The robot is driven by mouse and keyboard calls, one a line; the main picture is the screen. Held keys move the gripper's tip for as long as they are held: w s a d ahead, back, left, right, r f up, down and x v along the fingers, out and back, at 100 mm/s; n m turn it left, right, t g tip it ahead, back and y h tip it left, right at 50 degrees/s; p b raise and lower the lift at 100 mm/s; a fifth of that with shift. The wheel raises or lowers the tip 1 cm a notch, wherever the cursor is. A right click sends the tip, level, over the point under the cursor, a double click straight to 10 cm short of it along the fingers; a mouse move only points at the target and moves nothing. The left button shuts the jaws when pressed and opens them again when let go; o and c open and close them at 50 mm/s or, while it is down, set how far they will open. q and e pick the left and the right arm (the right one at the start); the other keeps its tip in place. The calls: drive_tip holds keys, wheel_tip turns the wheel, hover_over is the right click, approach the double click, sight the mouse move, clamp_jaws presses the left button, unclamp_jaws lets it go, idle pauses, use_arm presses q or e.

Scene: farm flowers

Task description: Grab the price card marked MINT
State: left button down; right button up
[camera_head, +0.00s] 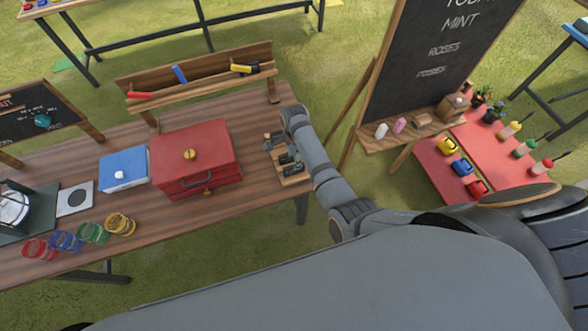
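I cannot make out a price card marked MINT. My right gripper (287,160) hangs at the right end of the wooden table (240,205), over a small wooden piece there. Its fingers are small and dark, and whether they hold anything is unclear. My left gripper is not in view.
A small blackboard (40,115) stands at left. A red stand (495,145) holds bottles at right.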

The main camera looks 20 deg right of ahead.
drive_tip(key=shift+w+f, duration=0.15)
drive_tip(key=shift+f, duration=0.4)
wheel_tip(320, 180, down, 5)
drive_tip(key=b, duration=0.5)
drive_tip(key=shift+w, duration=0.1)
drive_tip(key=shift+r, duration=0.2)
clamp_jaws()
